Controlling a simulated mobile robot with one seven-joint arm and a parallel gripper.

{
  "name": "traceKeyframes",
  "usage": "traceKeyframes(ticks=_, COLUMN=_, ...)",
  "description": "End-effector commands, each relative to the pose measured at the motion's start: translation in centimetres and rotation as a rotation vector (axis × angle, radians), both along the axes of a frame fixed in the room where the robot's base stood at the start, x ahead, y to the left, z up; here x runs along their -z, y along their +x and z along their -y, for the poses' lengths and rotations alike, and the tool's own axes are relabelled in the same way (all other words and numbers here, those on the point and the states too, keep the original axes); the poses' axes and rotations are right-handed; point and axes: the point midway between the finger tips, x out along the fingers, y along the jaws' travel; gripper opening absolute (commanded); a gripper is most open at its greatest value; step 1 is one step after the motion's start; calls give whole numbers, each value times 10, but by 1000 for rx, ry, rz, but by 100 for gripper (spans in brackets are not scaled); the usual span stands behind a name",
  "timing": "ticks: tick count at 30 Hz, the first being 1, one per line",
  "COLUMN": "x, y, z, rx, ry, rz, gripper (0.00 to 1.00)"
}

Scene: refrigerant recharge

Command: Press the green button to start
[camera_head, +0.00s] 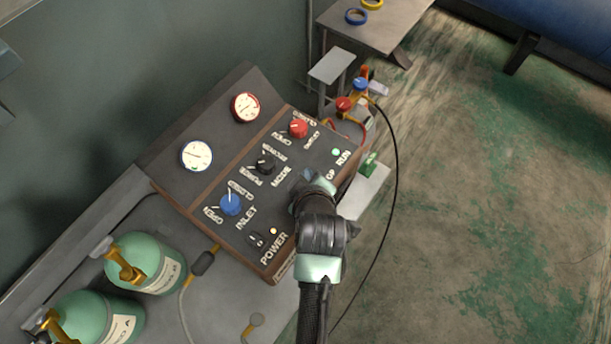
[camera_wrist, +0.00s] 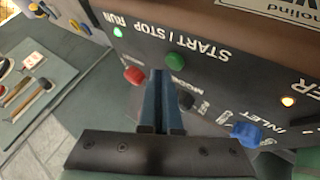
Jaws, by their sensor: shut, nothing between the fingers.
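The green button (camera_wrist: 174,61) sits on the dark control panel under the START / STOP label in the wrist view. In the head view my arm hides it. My gripper (camera_head: 303,177) is over the right part of the panel. Its two blue-grey fingers (camera_wrist: 167,74) are together and empty, with their tips close to the button in the picture. I cannot tell whether they touch it. The RUN light (camera_wrist: 117,31) glows green; it also shows in the head view (camera_head: 336,153).
The panel (camera_head: 216,132) has a red knob (camera_head: 298,128), a black mode knob (camera_head: 265,163), a blue inlet knob (camera_head: 230,204) and two gauges. The amber POWER light (camera_wrist: 288,101) is lit. Green cylinders (camera_head: 148,262) stand at lower left. Open floor (camera_head: 470,200) lies right.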

Motion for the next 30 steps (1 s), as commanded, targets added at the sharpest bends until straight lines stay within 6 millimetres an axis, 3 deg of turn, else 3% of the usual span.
traceKeyframes(ticks=5, x=-4, y=0, z=0, rx=1, ry=0, rz=1, gripper=0)
traceKeyframes(ticks=21, x=-58, y=0, z=0, rx=0, ry=0, rz=1, gripper=0)
traceKeyframes(ticks=30, x=-60, y=0, z=0, rx=1, ry=0, rz=1, gripper=0)
